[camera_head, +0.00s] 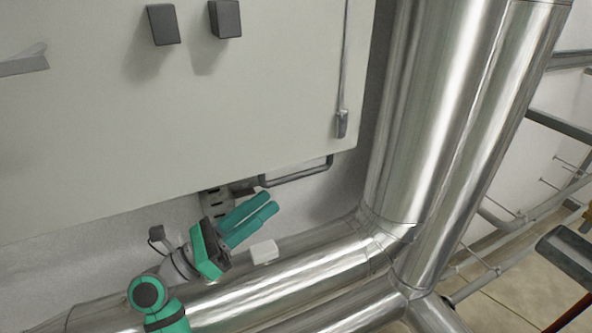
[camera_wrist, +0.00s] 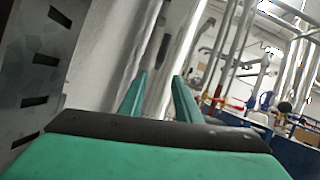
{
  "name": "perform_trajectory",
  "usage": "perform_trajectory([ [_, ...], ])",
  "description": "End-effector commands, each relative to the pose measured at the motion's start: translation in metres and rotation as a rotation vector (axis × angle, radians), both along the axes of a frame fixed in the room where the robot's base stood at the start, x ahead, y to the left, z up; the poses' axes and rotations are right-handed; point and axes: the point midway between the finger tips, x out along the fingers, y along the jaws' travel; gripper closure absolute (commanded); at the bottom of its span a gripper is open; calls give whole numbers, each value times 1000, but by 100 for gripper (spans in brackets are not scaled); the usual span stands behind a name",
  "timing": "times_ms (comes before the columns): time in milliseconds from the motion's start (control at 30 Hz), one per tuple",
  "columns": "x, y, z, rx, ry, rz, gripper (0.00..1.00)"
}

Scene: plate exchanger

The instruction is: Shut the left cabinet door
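A large pale cabinet front (camera_head: 230,110) fills the upper left of the head view. Two dark blocks (camera_head: 163,24) stick out near its top, and a grey lever-like piece (camera_head: 22,62) is at the left edge. I cannot make out a seam, so which part is the left door, and how far it stands open, is unclear. My gripper (camera_head: 270,202) is below the cabinet's lower edge, apart from it. In the wrist view its two green fingers (camera_wrist: 160,76) stand apart with nothing between them.
Thick shiny pipes (camera_head: 437,110) rise right of the cabinet, and another pipe (camera_head: 300,272) runs below my gripper. A thin rod (camera_head: 342,120) hangs at the cabinet's right side. A slotted metal plate (camera_wrist: 38,60) is close at left in the wrist view.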

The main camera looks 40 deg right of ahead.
Motion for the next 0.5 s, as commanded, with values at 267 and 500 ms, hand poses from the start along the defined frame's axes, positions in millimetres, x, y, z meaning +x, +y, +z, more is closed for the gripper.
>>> perform_trajectory([
  [267, 1, -15, 8, 19, -21, 6, 70],
  [500, -4, -54, 24, 17, -21, 6, 70],
])
